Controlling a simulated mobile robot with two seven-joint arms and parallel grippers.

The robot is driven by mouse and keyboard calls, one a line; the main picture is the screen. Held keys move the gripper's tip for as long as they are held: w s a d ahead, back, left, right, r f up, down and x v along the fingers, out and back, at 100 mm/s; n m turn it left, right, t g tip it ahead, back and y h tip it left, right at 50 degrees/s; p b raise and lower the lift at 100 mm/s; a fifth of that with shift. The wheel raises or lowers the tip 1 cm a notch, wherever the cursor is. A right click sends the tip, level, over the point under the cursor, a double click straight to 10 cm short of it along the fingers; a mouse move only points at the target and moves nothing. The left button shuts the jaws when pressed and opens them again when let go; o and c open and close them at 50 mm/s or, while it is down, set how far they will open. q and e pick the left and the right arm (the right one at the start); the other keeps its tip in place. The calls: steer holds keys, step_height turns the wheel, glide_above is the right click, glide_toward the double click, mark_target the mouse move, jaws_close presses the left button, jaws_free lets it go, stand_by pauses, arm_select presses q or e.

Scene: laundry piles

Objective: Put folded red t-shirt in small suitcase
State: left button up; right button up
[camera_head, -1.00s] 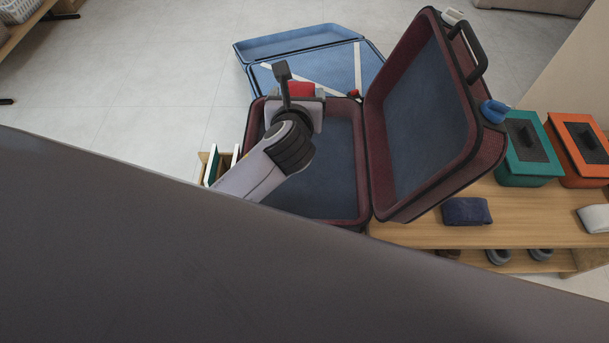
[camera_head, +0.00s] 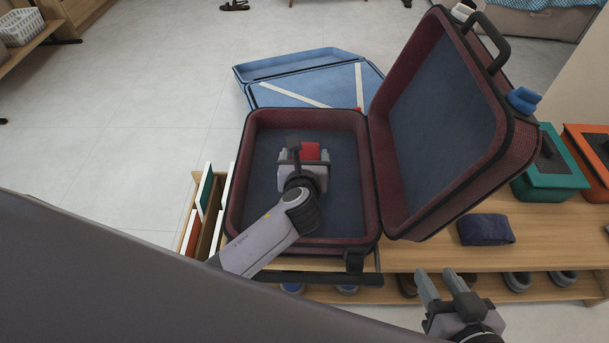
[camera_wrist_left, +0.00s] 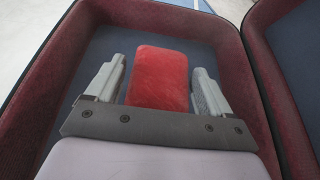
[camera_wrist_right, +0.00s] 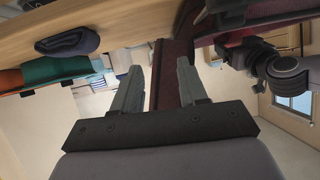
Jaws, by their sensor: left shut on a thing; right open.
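The small suitcase (camera_head: 236,180) is maroon with a dark blue lining and stands open on the wooden bench, its lid (camera_head: 440,130) raised to the right. My left gripper (camera_head: 303,153) is over the middle of its base compartment, shut on the folded red t-shirt (camera_head: 311,150). In the left wrist view the red t-shirt (camera_wrist_left: 159,77) lies between the two fingers, with the blue lining beyond it. I cannot tell whether it touches the suitcase floor. My right gripper (camera_head: 440,280) is open and empty at the bench's front, right of the suitcase.
A blue open suitcase (camera_head: 300,92) lies behind the maroon one. A folded navy cloth (camera_head: 486,229) and green (camera_head: 550,175) and orange (camera_head: 590,150) boxes are on the bench to the right. Shoes (camera_head: 518,281) stand on the lower shelf.

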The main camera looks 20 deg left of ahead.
arm_select(q)
step_height(320, 180, down, 4)
steer(key=shift+r+b, duration=0.1)
steer(key=shift+b, duration=0.95)
steer(key=shift+f, duration=0.2)
arm_select(e)
steer(key=shift+w+a+f+m+y, duration=0.15)
steer(key=shift+w+a+y, duration=0.1)
steer(key=shift+a, duration=0.25)
steer(key=shift+w+a+f+m+y, duration=0.15)
steer(key=shift+a+y, duration=0.1)
steer(key=shift+a, duration=0.25)
arm_select(q)
steer(key=shift+f, duration=0.1)
